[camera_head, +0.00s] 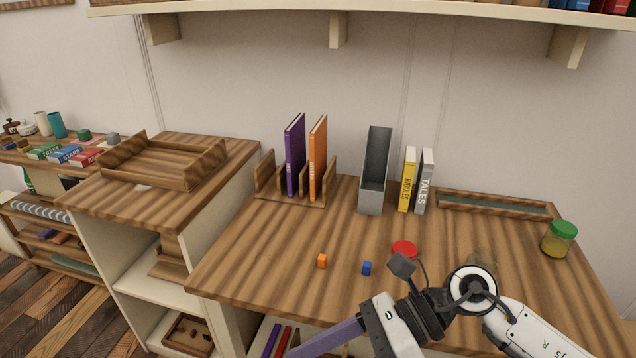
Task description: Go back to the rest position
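My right arm comes in from the lower right, and my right gripper (388,328) is low in front of the table's (225,265) front edge. A long purple-grey bar (328,338) runs from the gripper down to the left. I cannot tell whether it is a finger or something held. The fingertips are not clearly visible, so I cannot tell whether the gripper is open or shut. My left gripper is not in view.
On the table stand a rack (268,185) with a purple book (295,157) and an orange book (318,160), a grey file holder (374,172), a yellow book (407,180), a grey book (424,182), an orange cube (322,261), a blue cube (367,268), a red lid (405,249) and a green-lidded jar (559,240).

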